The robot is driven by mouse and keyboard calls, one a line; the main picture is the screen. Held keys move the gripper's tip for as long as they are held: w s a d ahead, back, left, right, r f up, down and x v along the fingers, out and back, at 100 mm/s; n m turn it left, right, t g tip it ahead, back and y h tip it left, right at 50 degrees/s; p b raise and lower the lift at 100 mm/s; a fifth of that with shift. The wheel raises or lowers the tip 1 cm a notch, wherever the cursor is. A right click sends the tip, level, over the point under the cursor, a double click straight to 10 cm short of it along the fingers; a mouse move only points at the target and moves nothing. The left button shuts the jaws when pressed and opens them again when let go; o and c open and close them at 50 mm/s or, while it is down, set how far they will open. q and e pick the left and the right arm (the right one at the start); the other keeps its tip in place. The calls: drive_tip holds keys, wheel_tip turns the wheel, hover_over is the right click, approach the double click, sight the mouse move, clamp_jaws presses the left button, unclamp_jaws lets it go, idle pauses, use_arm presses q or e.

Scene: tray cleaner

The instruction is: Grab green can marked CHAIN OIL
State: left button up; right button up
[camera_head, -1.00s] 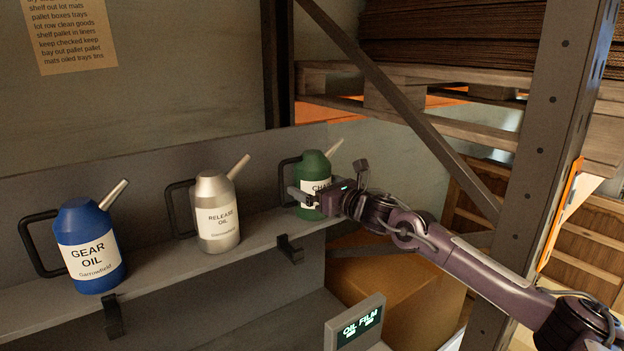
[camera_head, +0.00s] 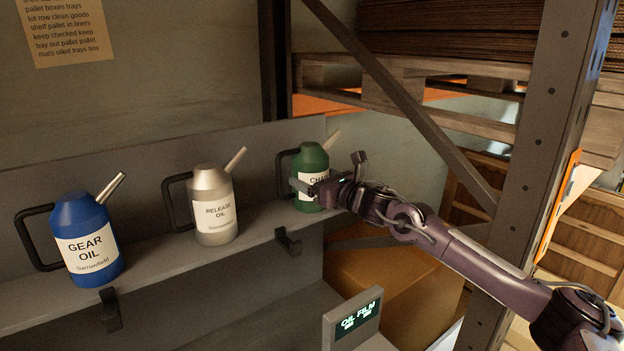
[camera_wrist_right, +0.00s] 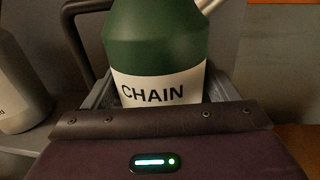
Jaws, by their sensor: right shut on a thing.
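The green can (camera_head: 314,160) with a white label stands upright on the shelf at the right end of the row in the head view. Its label is partly hidden by my right gripper (camera_head: 314,188). In the right wrist view the can (camera_wrist_right: 155,45) fills the middle and its label reads CHAIN. My right gripper (camera_wrist_right: 150,98) is shut on the can's body, with a finger on each side. The can's black handle (camera_wrist_right: 72,30) is at the left and its pale spout is at the upper right. My left gripper is not in view.
A silver RELEASE OIL can (camera_head: 213,200) and a blue GEAR OIL can (camera_head: 85,240) stand further left on the grey shelf (camera_head: 155,258). A steel rack post (camera_head: 545,150) and a diagonal brace (camera_head: 410,110) are near my right arm. An OIL FILM display (camera_head: 355,318) is below.

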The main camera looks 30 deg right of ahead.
drive_tip(key=shift+r, duration=0.3)
